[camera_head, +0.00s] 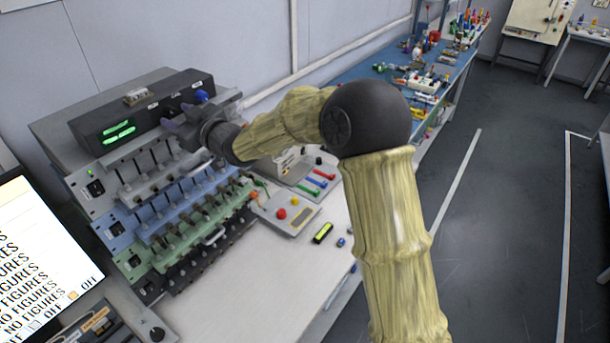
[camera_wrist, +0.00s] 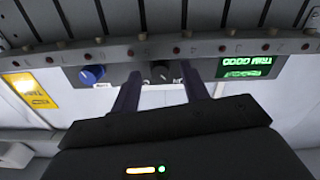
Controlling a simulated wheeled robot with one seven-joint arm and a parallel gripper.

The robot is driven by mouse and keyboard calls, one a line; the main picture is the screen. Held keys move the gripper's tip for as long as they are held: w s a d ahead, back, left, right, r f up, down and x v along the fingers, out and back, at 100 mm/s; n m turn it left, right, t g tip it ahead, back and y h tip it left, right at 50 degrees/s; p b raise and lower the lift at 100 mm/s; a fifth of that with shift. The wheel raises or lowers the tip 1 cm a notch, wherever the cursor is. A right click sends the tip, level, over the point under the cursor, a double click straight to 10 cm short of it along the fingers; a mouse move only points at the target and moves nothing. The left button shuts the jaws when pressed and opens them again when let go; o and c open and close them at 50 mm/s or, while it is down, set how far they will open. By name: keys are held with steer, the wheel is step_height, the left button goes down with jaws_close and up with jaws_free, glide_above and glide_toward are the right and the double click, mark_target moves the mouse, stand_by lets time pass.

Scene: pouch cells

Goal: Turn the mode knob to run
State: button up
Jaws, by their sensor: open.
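The black control box (camera_head: 140,110) with green lit readouts stands on top of the cell rack. In the wrist view, its panel carries a dark knob (camera_wrist: 162,71) and a blue knob (camera_wrist: 92,74) to the left; the labels are too small to read, so I cannot tell which is marked mode. The blue knob also shows in the head view (camera_head: 201,95). My gripper (camera_head: 179,118) is at the box front, fingers apart. In the wrist view, my gripper (camera_wrist: 160,80) has one finger on each side of the dark knob; contact cannot be told.
The rack's tiers of cell slots (camera_head: 190,205) lie below the box. A small panel with red and yellow buttons (camera_head: 285,212) sits to the right on the white bench. A lit screen (camera_head: 40,265) stands at front left. A green readout (camera_wrist: 246,66) is right of the dark knob.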

steer(key=shift+r+m+p, duration=0.15)
steer(key=shift+m+p, duration=1.15)
steer(key=shift+p, duration=1)
steer(key=shift+p, duration=0.3)
steer(key=b+v, duration=0.7)
steer(key=v, duration=1)
steer(key=s+d+f+m+g+h, duration=0.1)
steer(key=d+f+m+h, duration=0.4)
steer(key=d+f+h, duration=0.5)
steer(key=shift+s+d+f, duration=0.4)
steer(key=shift+d+f, duration=0.7)
steer(key=shift+d, duration=1.25)
steer(key=shift+g, duration=0.3)
steer(key=s+d+f+m+g+h, duration=0.2)
steer(key=s+d, duration=0.3)
steer(key=s, duration=0.3)
steer(key=s+d+f+m+g+h, duration=0.1)
steer(key=s+d+f+m+g, duration=0.1)
steer(key=s+d+f+g, duration=0.3)
steer(key=s, duration=0.3)
steer(key=shift+d+h, duration=0.3)
steer(key=shift+h, duration=0.1)
